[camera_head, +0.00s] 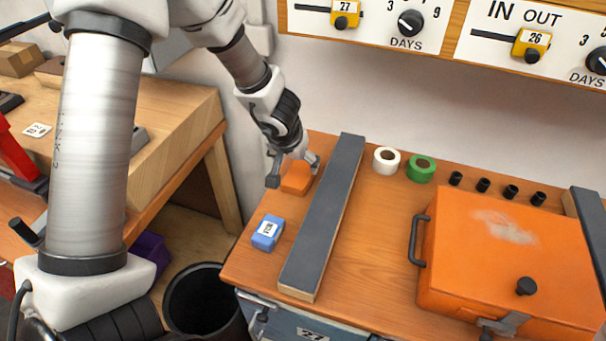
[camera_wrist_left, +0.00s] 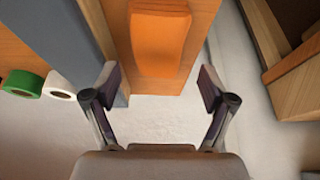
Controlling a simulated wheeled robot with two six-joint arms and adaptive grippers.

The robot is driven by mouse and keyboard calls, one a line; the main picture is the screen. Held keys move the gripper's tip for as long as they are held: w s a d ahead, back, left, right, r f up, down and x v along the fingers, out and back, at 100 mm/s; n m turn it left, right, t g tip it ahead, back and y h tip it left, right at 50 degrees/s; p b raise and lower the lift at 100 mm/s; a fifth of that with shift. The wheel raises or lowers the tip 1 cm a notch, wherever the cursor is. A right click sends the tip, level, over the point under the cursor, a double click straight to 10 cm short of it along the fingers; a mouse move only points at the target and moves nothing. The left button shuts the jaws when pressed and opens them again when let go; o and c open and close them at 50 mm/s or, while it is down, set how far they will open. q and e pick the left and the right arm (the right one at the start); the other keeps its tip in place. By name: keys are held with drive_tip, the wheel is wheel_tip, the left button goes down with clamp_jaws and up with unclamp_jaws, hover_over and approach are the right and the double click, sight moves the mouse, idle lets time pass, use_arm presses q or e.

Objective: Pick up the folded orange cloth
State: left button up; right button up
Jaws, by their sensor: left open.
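The folded orange cloth (camera_head: 297,182) lies on the wooden bench top, left of a long grey bar. My left gripper (camera_head: 294,172) is at the cloth's far end in the head view and partly covers it. My right gripper is not in view.
The grey bar (camera_head: 325,220) runs close beside the cloth. A blue labelled block (camera_head: 267,232) lies nearer the front edge. White tape (camera_head: 386,160), green tape (camera_head: 421,168) and a large orange case (camera_head: 480,250) are to the right. A dark bin (camera_head: 205,305) stands below.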

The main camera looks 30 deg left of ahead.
sight(300, 172)
use_arm(q)
drive_tip(key=b+x, duration=0.1)
drive_tip(key=x, duration=0.1)
drive_tip(key=b+x, duration=0.1)
drive_tip(key=x, duration=0.2)
drive_tip(key=shift+w+d+f, duration=0.15)
drive_tip(key=shift+w+d, duration=0.05)
drive_tip(key=shift+w, duration=0.15)
drive_tip(key=shift+s+r, duration=0.25)
drive_tip(key=shift+s, duration=0.05)
drive_tip(key=c, duration=0.3)
drive_tip(key=shift+s, duration=0.1)
drive_tip(key=c, duration=0.5)
wheel_tip(300, 172, up, 10)
drive_tip(key=p, duration=0.8)
drive_tip(key=shift+p, duration=0.35)
